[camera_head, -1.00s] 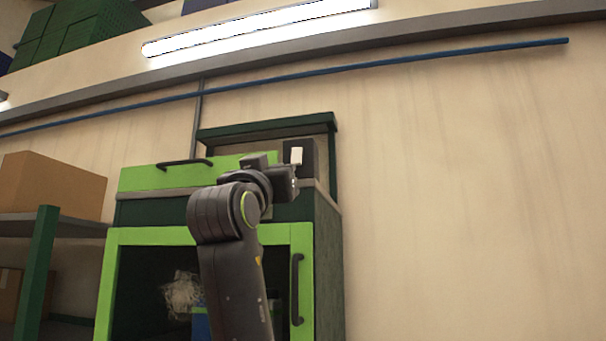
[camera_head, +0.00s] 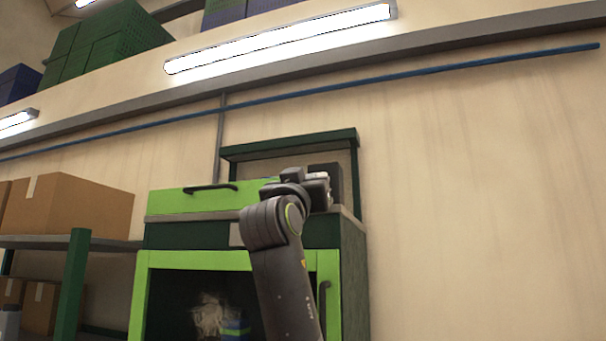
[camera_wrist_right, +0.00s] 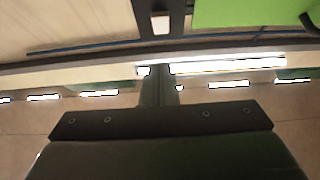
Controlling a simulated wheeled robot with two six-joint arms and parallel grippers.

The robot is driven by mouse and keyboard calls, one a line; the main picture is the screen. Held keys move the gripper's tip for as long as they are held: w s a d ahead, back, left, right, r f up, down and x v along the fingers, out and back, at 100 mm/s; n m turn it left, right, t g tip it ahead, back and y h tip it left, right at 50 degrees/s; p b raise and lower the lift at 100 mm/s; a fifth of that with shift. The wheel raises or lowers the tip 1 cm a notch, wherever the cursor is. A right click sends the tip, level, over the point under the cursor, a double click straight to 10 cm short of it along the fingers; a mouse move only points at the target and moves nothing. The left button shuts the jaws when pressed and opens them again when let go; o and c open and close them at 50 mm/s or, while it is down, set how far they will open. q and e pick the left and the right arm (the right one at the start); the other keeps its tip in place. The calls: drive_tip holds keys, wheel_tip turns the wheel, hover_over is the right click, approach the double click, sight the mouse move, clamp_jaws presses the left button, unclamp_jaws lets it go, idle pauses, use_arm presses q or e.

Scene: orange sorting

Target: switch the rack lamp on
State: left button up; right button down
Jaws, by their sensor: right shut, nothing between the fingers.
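A dark switch box (camera_head: 326,172) stands on top of the green cabinet (camera_head: 250,235), under its dark green hood. In the right wrist view a white rocker (camera_wrist_right: 160,24) shows in a dark frame at the top. My right gripper (camera_head: 318,190) is shut and empty, in front of the box's lower left part. I cannot tell whether it touches the rocker. Its narrow shut fingers (camera_wrist_right: 160,88) show in the wrist view. I cannot tell which light is the rack lamp. My left gripper is not in view.
A long tube light (camera_head: 280,40) glows on the wall above a blue pipe (camera_head: 400,75). A shelf (camera_head: 40,241) with cardboard boxes (camera_head: 70,208) stands at the left. Green crates (camera_head: 110,40) sit high up. The wall right of the cabinet is bare.

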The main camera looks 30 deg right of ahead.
drive_tip(key=w+d+p, duration=0.4)
drive_tip(key=d, duration=0.1)
drive_tip(key=shift+w+r, duration=0.2)
drive_tip(key=shift+r, duration=0.2)
drive_tip(key=shift+s, duration=0.1)
